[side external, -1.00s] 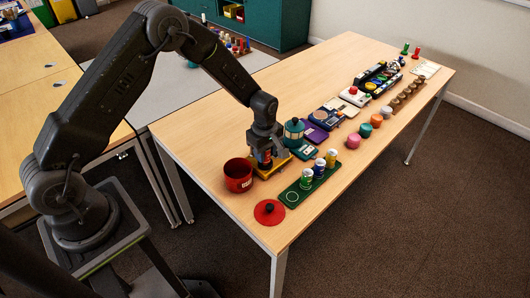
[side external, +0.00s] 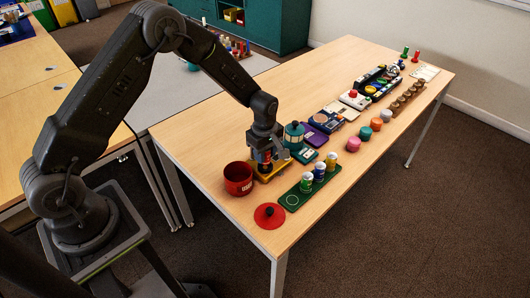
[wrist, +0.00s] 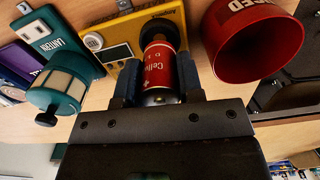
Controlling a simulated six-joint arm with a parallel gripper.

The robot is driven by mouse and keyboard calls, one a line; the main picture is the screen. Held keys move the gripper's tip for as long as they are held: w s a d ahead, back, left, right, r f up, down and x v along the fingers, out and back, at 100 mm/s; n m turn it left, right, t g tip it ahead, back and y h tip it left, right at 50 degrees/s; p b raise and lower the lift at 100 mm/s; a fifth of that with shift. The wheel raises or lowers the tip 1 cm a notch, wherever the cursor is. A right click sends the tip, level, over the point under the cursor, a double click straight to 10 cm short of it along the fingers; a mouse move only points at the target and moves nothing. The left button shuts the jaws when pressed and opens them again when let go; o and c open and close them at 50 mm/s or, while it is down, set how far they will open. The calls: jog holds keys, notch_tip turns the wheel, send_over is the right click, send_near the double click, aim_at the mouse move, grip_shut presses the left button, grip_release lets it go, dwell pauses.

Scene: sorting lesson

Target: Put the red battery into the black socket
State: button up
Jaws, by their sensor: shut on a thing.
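My gripper (wrist: 158,90) is shut on the red battery (wrist: 159,62), with one finger on each side of it. The battery's far end is at the black socket (wrist: 160,27) on the yellow board (wrist: 122,38). I cannot tell whether that end is inside the socket or just in front of it. In the side view my gripper (side external: 265,157) is low over the yellow board (side external: 271,174) and hides most of the battery and the socket.
A red pot (side external: 238,178) stands close to the left of the board, with its red lid (side external: 269,215) in front. A teal lantern (side external: 293,135) is close on the right. A green tray (side external: 299,195) with several small cans lies in front.

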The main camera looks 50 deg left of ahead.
jog(key=shift+f, duration=0.8)
jog(key=o, duration=0.7)
jog(key=shift+r, duration=0.15)
jog(key=shift+r, duration=5.4)
jog(key=shift+r, duration=0.1)
jog(key=shift+r, duration=2.9)
